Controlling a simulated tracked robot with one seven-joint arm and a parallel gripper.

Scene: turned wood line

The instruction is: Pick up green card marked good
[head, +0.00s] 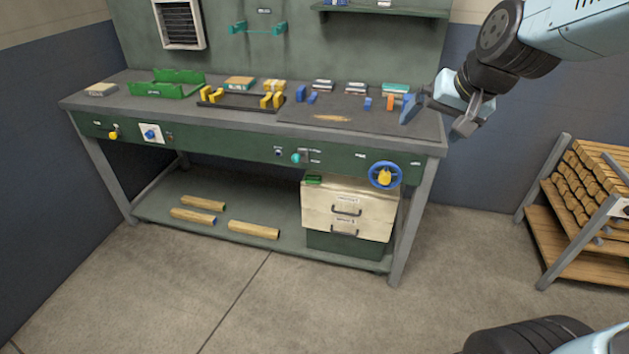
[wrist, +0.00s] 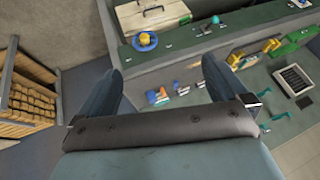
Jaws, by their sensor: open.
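A small stack with a teal-green top (head: 396,88) sits at the back right of the workbench; its marking is too small to read. Two similar stacks with pale and dark layers (head: 323,86) (head: 358,88) stand to its left. I cannot tell which piece is the green card marked good. My gripper (head: 438,116) is open above the bench's right end, with nothing between its fingers. In the wrist view my gripper (wrist: 157,62) also shows open and empty, with the bench beyond it.
The workbench (head: 200,110) holds a green tray (head: 165,85), yellow-and-black fixtures (head: 242,98) and blue and orange blocks (head: 368,103). A drawer cabinet (head: 350,205) stands below. A rack of wood pieces (head: 590,200) is at right. The front floor is clear.

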